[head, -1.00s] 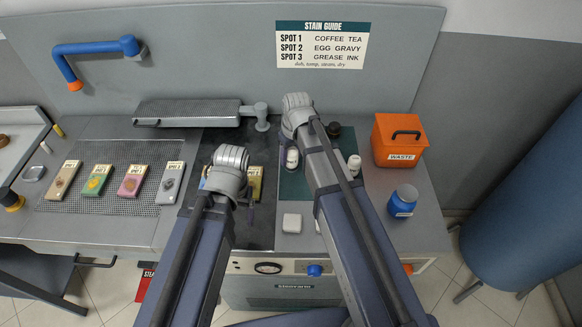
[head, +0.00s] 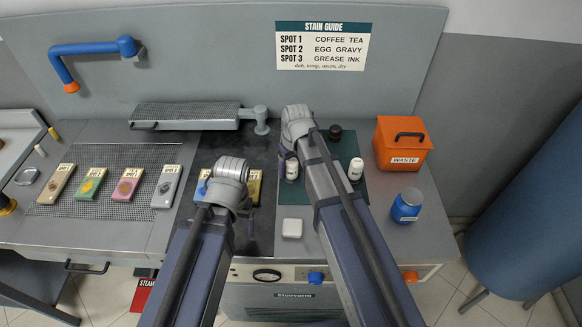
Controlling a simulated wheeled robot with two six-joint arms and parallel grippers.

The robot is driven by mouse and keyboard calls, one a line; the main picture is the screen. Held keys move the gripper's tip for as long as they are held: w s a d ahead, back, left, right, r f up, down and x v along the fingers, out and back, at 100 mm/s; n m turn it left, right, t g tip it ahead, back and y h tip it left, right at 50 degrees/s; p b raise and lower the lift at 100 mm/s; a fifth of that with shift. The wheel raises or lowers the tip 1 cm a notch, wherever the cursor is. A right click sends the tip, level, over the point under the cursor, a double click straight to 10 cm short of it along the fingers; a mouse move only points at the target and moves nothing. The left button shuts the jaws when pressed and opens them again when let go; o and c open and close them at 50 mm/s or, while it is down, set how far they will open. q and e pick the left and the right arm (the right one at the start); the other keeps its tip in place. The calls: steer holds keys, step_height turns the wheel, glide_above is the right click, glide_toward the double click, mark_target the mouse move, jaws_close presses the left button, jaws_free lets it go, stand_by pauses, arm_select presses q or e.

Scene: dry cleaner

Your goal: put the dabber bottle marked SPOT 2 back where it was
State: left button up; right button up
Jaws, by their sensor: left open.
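Two small white dabber bottles stand out on the right side of the bench in the head view. One bottle (head: 292,170) shows just left of my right forearm, and the other bottle (head: 355,169) is just right of it over the dark green mat (head: 347,190). Their markings are too small to read, so I cannot tell which is SPOT 2. My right gripper (head: 286,163) points down right by the left bottle; its jaws are mostly hidden, and I cannot tell whether they hold it. My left gripper (head: 228,200) is open over the dark central strip, beside a yellowish card (head: 255,187).
An orange waste bin (head: 402,145) and a blue jar (head: 406,205) stand at the right. A white pad (head: 292,228) lies at the front. Several stain cards (head: 90,185) lie on the mesh at left.

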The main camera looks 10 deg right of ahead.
steer(key=shift+o, duration=0.7)
arm_select(q)
steer(key=shift+r, duration=0.1)
arm_select(e)
steer(key=shift+r, duration=0.1)
steer(key=r+p, duration=0.4)
steer(key=s+r+p, duration=0.1)
steer(key=r+p, duration=0.7)
steer(key=shift+s+d, duration=0.2)
steer(key=shift+d, duration=0.05)
arm_select(q)
step_height(320, 180, up, 12)
arm_select(e)
steer(key=s+a+h, duration=0.1)
steer(key=s+a, duration=0.2)
steer(key=s, duration=0.5)
steer(key=s+a+g, duration=0.1)
steer(key=s+a, duration=0.2)
steer(key=s, duration=0.5)
steer(key=shift+s+a+m+h, duration=0.35)
steer(key=shift+m+h, duration=0.05)
